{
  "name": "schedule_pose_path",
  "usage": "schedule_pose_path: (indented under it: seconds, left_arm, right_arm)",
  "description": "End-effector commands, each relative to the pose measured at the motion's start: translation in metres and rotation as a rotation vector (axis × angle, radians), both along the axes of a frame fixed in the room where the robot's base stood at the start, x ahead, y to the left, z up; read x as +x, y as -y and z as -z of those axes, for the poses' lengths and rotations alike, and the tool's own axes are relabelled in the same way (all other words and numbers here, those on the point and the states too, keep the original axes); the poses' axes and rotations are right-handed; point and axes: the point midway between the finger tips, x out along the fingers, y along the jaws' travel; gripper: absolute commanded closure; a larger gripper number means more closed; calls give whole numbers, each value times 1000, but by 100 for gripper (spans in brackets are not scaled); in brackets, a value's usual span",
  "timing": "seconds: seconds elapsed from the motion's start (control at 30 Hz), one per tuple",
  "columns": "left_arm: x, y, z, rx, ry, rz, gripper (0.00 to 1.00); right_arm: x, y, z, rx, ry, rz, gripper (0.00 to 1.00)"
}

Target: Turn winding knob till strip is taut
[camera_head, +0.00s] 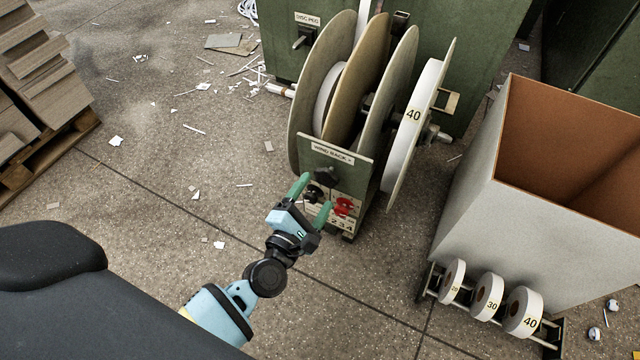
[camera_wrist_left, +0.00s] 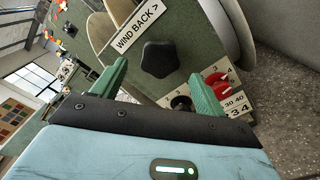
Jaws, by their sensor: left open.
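The winding knob (camera_head: 326,176) is a black lobed knob on a green panel under a "WIND BACK >" label; it also shows in the left wrist view (camera_wrist_left: 162,60). My left gripper (camera_head: 312,199) is open in front of the panel, just short of the knob. In the left wrist view its green fingers (camera_wrist_left: 160,82) stand apart, with the knob ahead between and slightly beyond them. Nothing is between the fingers. Large reel discs (camera_head: 325,85) stand behind the panel, with white material between two of them. I cannot tell whether the strip is slack. My right gripper is out of view.
A red knob (camera_head: 344,205) and a black knob (camera_head: 315,194) sit low on the panel, close to my fingers. A "40" reel (camera_head: 410,130) stands at the right. A large box (camera_head: 470,190) and a rack of small rolls (camera_head: 487,297) stand further right. Paper scraps litter the floor.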

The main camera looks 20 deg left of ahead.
Motion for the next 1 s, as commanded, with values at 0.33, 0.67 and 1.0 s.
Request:
schedule_pose_path:
  seconds: [0.33,0.67,1.0]
  left_arm:
    - [-35,-1,-1,-1,1,1,27]
    - [-36,-1,0,-1,1,1,27]
    - [-36,-1,-14,0,9,0,27]
  right_arm:
    - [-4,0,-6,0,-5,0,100]
    - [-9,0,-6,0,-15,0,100]
    - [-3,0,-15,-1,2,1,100]
